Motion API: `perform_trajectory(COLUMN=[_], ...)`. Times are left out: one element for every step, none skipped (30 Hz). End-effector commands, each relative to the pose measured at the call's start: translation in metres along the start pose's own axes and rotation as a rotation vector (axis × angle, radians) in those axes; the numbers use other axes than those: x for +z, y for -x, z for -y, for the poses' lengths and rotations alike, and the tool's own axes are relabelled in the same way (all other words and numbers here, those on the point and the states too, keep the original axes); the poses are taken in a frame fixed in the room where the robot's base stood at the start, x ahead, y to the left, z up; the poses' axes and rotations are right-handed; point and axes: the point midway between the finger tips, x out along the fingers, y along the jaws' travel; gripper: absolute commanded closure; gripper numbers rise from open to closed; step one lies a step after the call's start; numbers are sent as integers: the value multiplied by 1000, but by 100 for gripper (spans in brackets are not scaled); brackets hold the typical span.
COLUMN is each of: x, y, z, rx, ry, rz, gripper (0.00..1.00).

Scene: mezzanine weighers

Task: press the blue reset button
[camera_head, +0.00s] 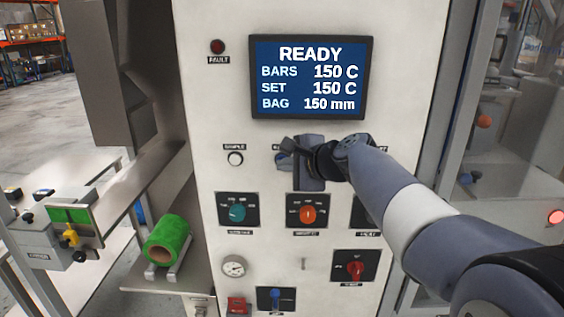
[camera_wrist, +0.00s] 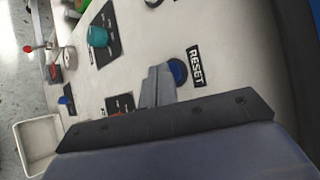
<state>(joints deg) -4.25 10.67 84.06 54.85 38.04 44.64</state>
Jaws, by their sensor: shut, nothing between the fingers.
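The blue reset button (camera_wrist: 180,71) is on the white panel, beside a black RESET label (camera_wrist: 195,66) in the wrist view. My gripper (camera_wrist: 160,74) is shut and empty, its grey fingers ending right at the button and covering part of it. I cannot tell whether the fingertips touch or press it. In the head view my gripper (camera_head: 290,150) is at the panel below the screen and hides most of the button and its label.
The screen (camera_head: 311,77) reads READY. A white sample button (camera_head: 235,158) is to the left. A teal knob (camera_head: 237,213), an orange knob (camera_head: 307,214) and a red switch (camera_head: 355,268) sit lower on the panel.

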Motion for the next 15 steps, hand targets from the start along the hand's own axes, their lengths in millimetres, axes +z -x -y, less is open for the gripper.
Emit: perform_trajectory(x=[1, 2, 3, 4, 5, 6, 6, 6, 6, 6, 6, 6, 6, 6, 6], y=[2, 3, 5, 6, 7, 8, 8, 9, 9, 9, 9, 9, 9, 9, 9], z=[-2, -2, -3, -4, -5, -6, -7, -7, -7, -7, -7, -7, -7, -7, -7], rx=[-1, -1, -2, -1, -1, 0, 0, 0, 0, 0, 0, 0, 0, 0, 0], ry=[1, 1, 1, 1, 1, 0, 0, 0, 0, 0, 0, 0, 0, 0, 0], rz=[0, 0, 0, 0, 0, 0, 0, 0, 0, 0, 0, 0, 0, 0, 0], gripper=[100, 100, 100, 100, 100, 100, 100, 100, 100, 100, 100, 100, 100, 100, 100])
